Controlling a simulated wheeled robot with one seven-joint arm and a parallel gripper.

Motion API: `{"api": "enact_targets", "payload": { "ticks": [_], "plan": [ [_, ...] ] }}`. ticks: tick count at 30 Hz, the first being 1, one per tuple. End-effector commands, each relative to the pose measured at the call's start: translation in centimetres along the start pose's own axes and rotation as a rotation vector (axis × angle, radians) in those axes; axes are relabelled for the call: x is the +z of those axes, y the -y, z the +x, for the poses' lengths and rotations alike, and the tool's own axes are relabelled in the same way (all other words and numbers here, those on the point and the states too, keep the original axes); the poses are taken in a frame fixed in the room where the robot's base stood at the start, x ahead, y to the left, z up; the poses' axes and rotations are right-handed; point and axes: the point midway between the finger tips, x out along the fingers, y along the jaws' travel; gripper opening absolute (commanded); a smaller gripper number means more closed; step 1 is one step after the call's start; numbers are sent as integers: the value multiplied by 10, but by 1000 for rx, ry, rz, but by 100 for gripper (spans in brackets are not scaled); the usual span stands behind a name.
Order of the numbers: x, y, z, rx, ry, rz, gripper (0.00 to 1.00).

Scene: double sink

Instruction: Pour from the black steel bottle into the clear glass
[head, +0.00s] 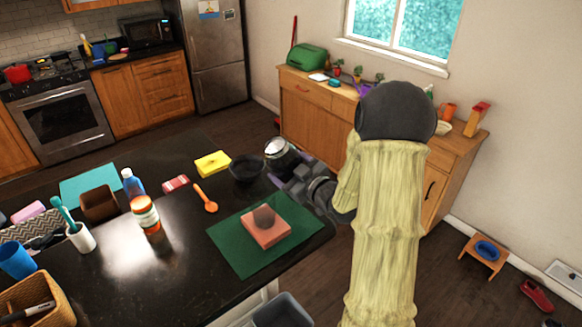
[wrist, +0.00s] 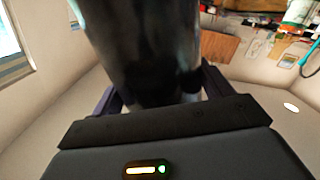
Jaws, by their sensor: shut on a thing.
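My gripper (head: 290,183) is beyond the far right edge of the dark countertop in the head view, partly hidden by my arm. In the wrist view its jaws (wrist: 160,95) are shut on the black steel bottle (wrist: 142,45), which is glossy and fills the upper middle. A rounded thing with a silvery top and dark glossy body (head: 281,153) shows at the jaws in the head view. I cannot tell if it is part of the bottle or a separate vessel. I cannot make out the clear glass for certain.
A black bowl (head: 246,169) and a yellow sponge box (head: 212,163) are near the gripper. A green mat (head: 240,262) holds a pink block. An orange spoon (head: 206,199), a capped orange jar (head: 146,214) and a blue bottle (head: 132,184) stand or lie to the left.

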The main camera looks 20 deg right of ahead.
Motion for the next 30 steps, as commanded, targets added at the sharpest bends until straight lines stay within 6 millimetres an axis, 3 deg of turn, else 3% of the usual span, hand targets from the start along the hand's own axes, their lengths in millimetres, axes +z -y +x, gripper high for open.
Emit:
{"api": "enact_targets", "payload": {
  "ticks": [9,30],
  "plan": [
    [0,12,3,-1,2,-44,26],
    [25,12,3,1,29,-177,26]
  ]
}}
